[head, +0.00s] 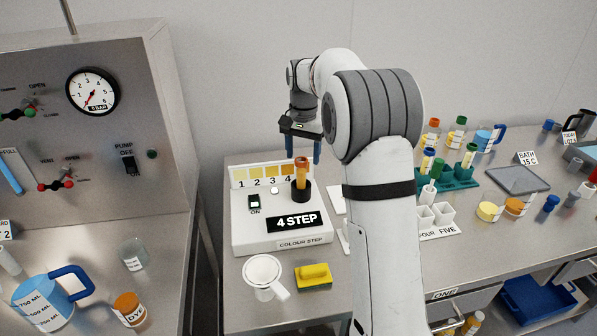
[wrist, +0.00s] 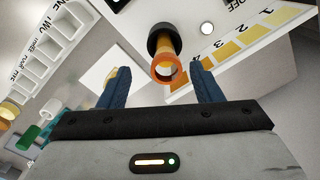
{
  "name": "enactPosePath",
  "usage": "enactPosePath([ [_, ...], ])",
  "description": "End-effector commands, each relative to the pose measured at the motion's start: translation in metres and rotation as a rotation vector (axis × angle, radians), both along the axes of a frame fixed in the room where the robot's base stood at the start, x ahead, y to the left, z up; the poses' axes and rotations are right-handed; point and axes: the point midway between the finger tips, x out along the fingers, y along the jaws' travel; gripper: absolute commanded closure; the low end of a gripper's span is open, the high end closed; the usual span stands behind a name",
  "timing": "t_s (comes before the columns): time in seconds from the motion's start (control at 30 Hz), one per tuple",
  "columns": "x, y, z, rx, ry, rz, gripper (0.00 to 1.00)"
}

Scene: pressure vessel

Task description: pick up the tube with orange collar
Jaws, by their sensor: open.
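The tube with the orange collar (head: 301,170) stands upright in a black round holder (head: 301,191) on the white 4 STEP colour unit (head: 281,235). In the wrist view the tube (wrist: 167,66) shows its open orange rim, with amber content below, and the black holder (wrist: 160,36) behind it. My gripper (head: 302,153) is above the tube in the head view, fingers pointing down. In the wrist view my gripper (wrist: 160,88) is open, one blue finger on each side of the rim. The fingers look apart from the tube.
A colour scale card (head: 263,174) stands just behind the holder. A white funnel cup (head: 263,275) and a yellow sponge (head: 313,277) lie in front. A green rack (head: 457,179) with tubes is at right, beyond my arm. A steel panel (head: 95,120) rises at left.

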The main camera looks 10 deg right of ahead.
Motion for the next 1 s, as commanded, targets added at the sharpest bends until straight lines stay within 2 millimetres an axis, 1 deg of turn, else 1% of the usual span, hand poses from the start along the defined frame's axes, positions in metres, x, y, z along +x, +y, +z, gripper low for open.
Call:
enactPosePath([
  [0.13,0.007,0.0,-0.007,0.0,0.007,-0.014,0.41],
  [0.37,0.007,0.001,-0.032,0.0,0.009,-0.014,0.41],
  [0.47,0.008,0.002,-0.044,0.0,0.009,-0.013,0.41],
  [0.6,0.01,0.003,-0.066,0.0,0.009,-0.013,0.41],
  [0.7,0.009,0.003,-0.077,0.001,0.008,-0.012,0.41],
  [0.8,0.01,0.003,-0.081,0.0,0.005,-0.012,0.41],
  [1.0,0.01,0.003,-0.081,0.0,0.005,-0.012,0.42],
])
